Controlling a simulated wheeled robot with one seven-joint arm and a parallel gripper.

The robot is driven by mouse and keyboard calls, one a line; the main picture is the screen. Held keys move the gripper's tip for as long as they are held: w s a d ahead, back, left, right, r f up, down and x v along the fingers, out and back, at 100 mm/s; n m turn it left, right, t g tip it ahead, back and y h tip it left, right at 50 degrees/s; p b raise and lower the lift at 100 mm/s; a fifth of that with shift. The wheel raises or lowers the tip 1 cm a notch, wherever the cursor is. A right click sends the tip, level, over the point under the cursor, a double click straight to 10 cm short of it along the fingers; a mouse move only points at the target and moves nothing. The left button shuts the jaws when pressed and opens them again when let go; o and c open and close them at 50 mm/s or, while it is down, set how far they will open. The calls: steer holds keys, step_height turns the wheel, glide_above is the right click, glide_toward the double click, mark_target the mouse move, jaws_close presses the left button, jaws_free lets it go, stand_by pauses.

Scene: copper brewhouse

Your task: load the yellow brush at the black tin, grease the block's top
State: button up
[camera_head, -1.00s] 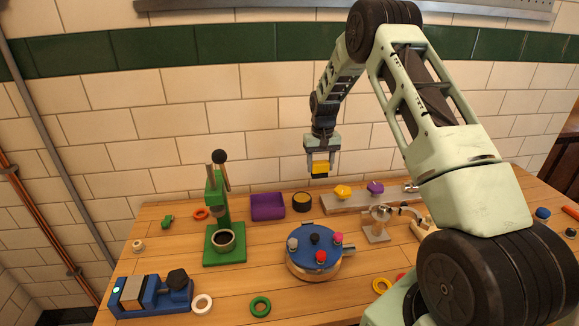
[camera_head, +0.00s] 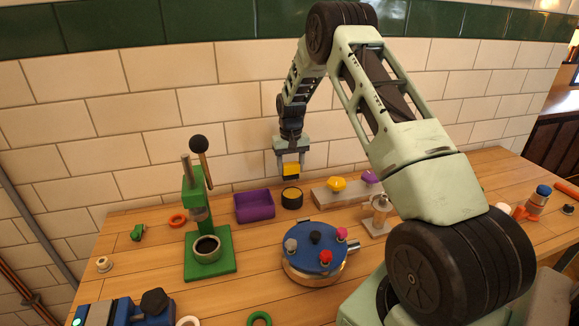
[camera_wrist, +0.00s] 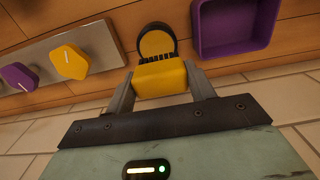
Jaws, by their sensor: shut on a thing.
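My gripper (camera_head: 291,168) is shut on the yellow brush (camera_head: 291,172), with the brush pointing down. In the wrist view the brush (camera_wrist: 159,79) sits between the fingers, its dark bristles toward the tin. The round black tin (camera_head: 292,198) with yellow contents stands on the bench just below the brush; it also shows in the wrist view (camera_wrist: 155,28). Whether the bristles touch the contents I cannot tell. A pale block (camera_head: 97,314) seems to sit in the blue vise (camera_head: 127,312) at the bottom left, partly cut off by the picture edge.
A purple tray (camera_head: 254,208) stands left of the tin. A grey rail (camera_head: 325,196) with yellow and purple knobs lies to its right. A green press (camera_head: 207,250) and a blue-topped round turntable (camera_head: 316,262) stand in front. The tiled wall is close behind.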

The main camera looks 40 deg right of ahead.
mark_target(291, 178)
steer(key=shift+f+b, duration=1.55)
steer(key=shift+f, duration=1.25)
steer(key=shift+f, duration=0.35)
steer(key=shift+r+p, duration=1.85)
steer(key=shift+r, duration=1.65)
